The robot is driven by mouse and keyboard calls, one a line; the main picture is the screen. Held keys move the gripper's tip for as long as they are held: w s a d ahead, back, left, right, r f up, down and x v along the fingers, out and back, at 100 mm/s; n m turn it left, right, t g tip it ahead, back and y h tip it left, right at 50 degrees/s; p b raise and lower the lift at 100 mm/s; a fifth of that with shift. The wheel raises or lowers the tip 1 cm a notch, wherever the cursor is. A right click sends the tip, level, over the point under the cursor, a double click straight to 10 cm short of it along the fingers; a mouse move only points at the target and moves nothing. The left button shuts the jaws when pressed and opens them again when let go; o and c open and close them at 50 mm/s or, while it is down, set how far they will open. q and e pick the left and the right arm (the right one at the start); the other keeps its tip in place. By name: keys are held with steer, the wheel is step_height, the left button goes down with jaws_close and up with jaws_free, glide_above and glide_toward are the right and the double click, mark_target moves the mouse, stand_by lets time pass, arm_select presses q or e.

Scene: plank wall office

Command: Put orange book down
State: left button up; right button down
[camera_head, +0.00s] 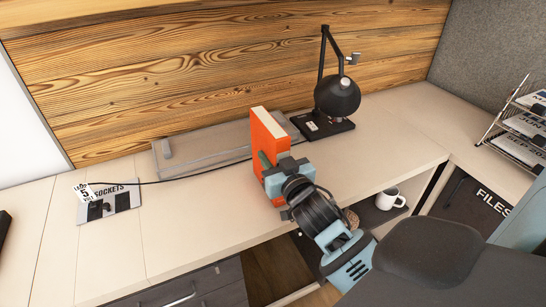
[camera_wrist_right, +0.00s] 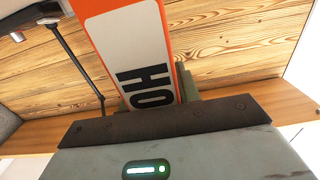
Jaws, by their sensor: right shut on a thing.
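The orange book (camera_head: 268,136) stands upright above the middle of the desk, in front of a grey tray. My right gripper (camera_head: 270,161) is shut on its near side, low down. In the right wrist view the book (camera_wrist_right: 133,45) rises between the fingers of the right gripper (camera_wrist_right: 160,98), with a white label and large black letters toward the camera. My left gripper is not in view.
The light desk (camera_head: 200,221) has free room left of the book. A black lamp (camera_head: 337,95) stands close behind it on the right. A grey tray (camera_head: 205,146) lies behind. A sockets panel (camera_head: 108,202) with a cable is at left. A white mug (camera_head: 389,198) sits on a lower shelf.

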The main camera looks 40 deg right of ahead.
steer(key=c, duration=1.4)
jaws_free()
steer(key=shift+f, duration=0.15)
steer(key=shift+c, duration=0.2)
steer(key=o, duration=0.4)
steer(key=shift+r, duration=0.25)
steer(key=shift+s+a+f, duration=0.1)
steer(key=shift+s, duration=0.25)
steer(key=v, duration=1.1)
steer(key=shift+s+b, duration=0.15)
steer(key=shift+b, duration=0.15)
